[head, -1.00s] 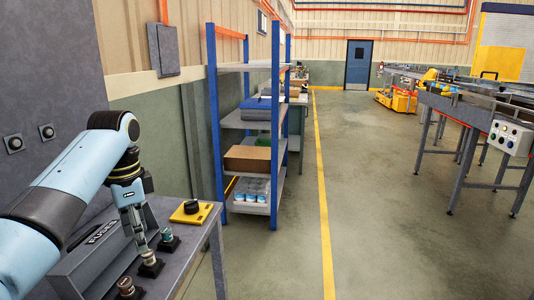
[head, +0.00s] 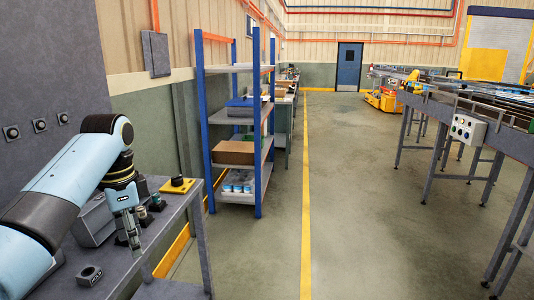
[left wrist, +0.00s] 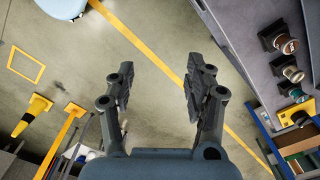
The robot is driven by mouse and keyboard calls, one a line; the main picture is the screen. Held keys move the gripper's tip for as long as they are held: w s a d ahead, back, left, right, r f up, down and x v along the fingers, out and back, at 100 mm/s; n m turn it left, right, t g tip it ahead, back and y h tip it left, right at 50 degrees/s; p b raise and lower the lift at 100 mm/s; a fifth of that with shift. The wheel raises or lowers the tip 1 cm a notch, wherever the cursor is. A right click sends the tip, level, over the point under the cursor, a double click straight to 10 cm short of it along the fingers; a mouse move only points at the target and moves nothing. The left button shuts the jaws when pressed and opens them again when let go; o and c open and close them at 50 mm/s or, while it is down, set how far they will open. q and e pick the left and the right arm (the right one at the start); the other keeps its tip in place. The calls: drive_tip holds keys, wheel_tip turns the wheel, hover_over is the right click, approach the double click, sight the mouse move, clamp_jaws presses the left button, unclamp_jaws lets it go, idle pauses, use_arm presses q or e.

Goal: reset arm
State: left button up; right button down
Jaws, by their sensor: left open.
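My left gripper (head: 130,232) is open and empty in the head view, pointing down in front of the grey workbench (head: 176,207). Its two fingers stand apart in the left wrist view (left wrist: 156,88), with only floor between them. Several fuse-like cylinders in dark holders stand on the bench, one of them just beside the gripper (head: 143,215). They show at the upper right of the left wrist view (left wrist: 285,45). The gripper and arm hide part of the bench and its grey box (head: 92,222). My right gripper is not in view.
A dark holder (head: 90,275) lies at the bench's near end, and a yellow plate with a black knob (head: 177,185) at its far end. A blue-post shelf (head: 204,130) stands beyond. The conveyor (head: 480,115) runs along the right. The aisle floor (head: 370,210) between is clear.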

use_arm(q)
drive_tip(key=s+f+g+b, duration=0.2)
drive_tip(key=s+f+b, duration=0.1)
drive_tip(key=s+f, duration=0.75)
drive_tip(key=s+a+f+n+g+b, duration=0.1)
drive_tip(key=s+f+b, duration=0.45)
drive_tip(key=f, duration=0.85)
drive_tip(key=s+f+g+b, duration=0.1)
drive_tip(key=s+f+g, duration=0.1)
drive_tip(key=s+f, duration=1)
drive_tip(key=s+a+f+n+t+b, duration=0.1)
drive_tip(key=s+f+n+b, duration=0.25)
drive_tip(key=s+f, duration=1)
drive_tip(key=s+a+f+n+t+b, duration=0.1)
drive_tip(key=s+a+f+n+b, duration=0.3)
drive_tip(key=s+f, duration=0.95)
drive_tip(key=t, duration=0.1)
drive_tip(key=w+d+r+n+t, duration=0.1)
drive_tip(key=w+d+n+t, duration=0.1)
drive_tip(key=shift+w+d+r+t+y, duration=0.1)
drive_tip(key=shift+r+t+y, duration=0.15)
drive_tip(key=shift+t+y, duration=0.15)
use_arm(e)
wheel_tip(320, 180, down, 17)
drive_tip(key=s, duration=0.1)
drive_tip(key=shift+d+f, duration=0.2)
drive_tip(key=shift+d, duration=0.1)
